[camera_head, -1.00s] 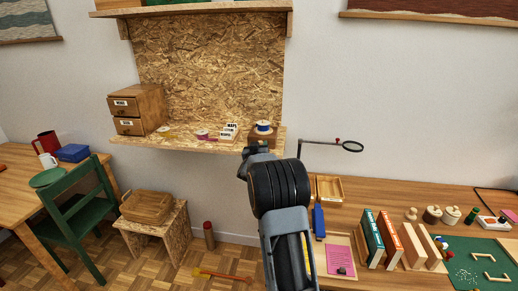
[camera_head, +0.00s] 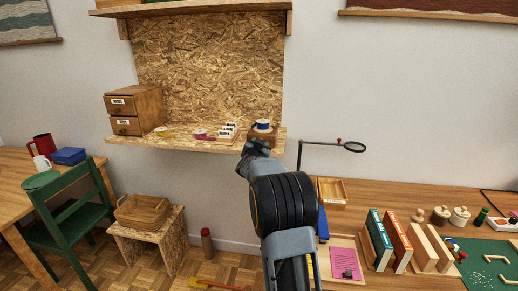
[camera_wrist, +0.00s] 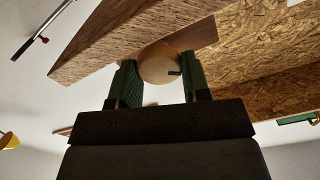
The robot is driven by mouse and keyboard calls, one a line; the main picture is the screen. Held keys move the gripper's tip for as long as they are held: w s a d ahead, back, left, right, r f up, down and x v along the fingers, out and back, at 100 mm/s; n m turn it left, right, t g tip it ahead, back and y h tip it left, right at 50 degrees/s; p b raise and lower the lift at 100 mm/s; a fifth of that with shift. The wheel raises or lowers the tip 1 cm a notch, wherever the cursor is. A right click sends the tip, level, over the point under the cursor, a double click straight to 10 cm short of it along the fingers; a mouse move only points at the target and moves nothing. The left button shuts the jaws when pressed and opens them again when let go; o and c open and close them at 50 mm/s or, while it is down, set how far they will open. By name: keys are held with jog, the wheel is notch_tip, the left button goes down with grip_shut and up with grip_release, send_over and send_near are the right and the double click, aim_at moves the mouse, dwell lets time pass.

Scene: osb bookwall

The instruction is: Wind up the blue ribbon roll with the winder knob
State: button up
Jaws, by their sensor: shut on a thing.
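The blue ribbon roll (camera_head: 263,123) sits on top of a brown wooden winder block (camera_head: 264,133) at the right end of the wall shelf. My gripper (camera_head: 254,145) is at the shelf's front edge, just below and in front of the block. In the wrist view, the green fingers of my gripper (camera_wrist: 160,70) are on both sides of a round pale wooden knob (camera_wrist: 157,66) with a small dark mark. The gripper is shut on this winder knob. The ribbon roll is hidden in the wrist view.
A magnifier arm (camera_head: 354,147) rises close to the right, above the workbench (camera_head: 400,198).

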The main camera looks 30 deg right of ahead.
dwell(0.4)
jog(key=o, duration=0.9)
jog(key=shift+o, duration=0.2)
jog(key=b+v, duration=0.1)
jog(key=v, duration=1.3)
jog(key=shift+r, duration=0.15)
